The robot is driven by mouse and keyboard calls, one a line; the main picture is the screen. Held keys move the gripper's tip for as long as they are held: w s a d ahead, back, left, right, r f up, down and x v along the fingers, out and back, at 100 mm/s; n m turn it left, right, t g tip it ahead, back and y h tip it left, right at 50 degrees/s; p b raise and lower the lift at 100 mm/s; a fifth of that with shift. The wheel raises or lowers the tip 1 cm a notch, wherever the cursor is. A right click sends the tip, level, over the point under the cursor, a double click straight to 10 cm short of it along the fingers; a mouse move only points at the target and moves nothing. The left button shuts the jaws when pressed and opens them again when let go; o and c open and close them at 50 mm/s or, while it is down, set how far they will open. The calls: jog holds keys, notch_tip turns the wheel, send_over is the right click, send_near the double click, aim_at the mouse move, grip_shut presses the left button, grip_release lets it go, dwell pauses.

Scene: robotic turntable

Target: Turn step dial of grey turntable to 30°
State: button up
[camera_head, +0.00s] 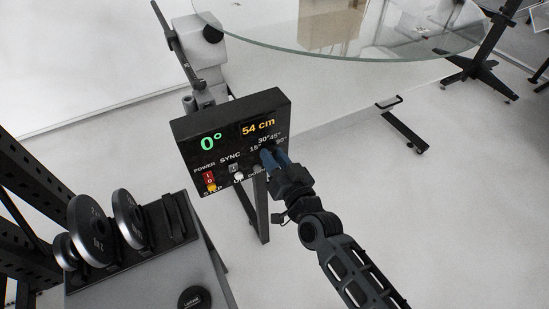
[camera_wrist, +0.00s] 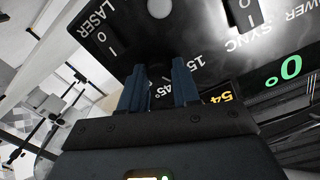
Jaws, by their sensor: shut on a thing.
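The black control panel (camera_head: 182,138) of the turntable shows a green 0° (camera_head: 211,142) and an orange 54 cm (camera_head: 258,127). Marks for 15°, 30°, 45° and 90° ring the step dial at its right side. My gripper (camera_head: 273,158) reaches in from the lower right, and its blue fingers close around the dial, which they hide. In the wrist view my gripper (camera_wrist: 160,75) has a finger on each side of the dial spot, against the panel beside the 15° and 45° marks. The dial's pointer cannot be seen.
The panel also carries a red power switch (camera_head: 209,177), a yellow button (camera_head: 212,188) and a SYNC switch (camera_head: 233,168). A round glass plate (camera_head: 400,52) stands behind.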

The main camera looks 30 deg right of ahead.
jog(key=shift+m, duration=1.1)
jog(key=o, duration=1.1)
jog(key=shift+c, duration=0.2)
jog(key=shift+s, duration=0.1)
jog(key=s+b, duration=0.1)
jog(key=s, duration=0.6)
jog(key=shift+s, duration=0.3)
jog(key=shift+r, duration=0.1)
